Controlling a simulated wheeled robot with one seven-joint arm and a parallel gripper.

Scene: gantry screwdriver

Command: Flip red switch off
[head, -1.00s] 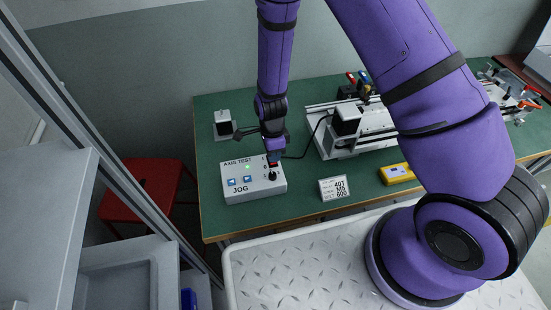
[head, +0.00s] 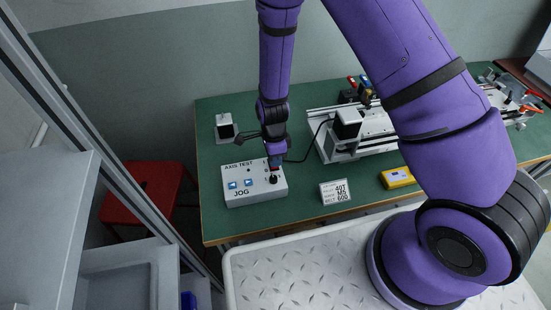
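The white control box (head: 257,196) marked AXIS TEST and JOG sits at the table's front left. It has two blue buttons (head: 240,184) and a black knob (head: 273,179). My gripper (head: 274,163) points down over the box's back right, just behind the knob. A bit of red shows at its tip, probably the red switch, mostly hidden by the gripper. The switch's position cannot be made out. No green lamp glow shows on the box. Whether the fingers are open or shut is too small to tell.
The green table (head: 215,230) is clear in front.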

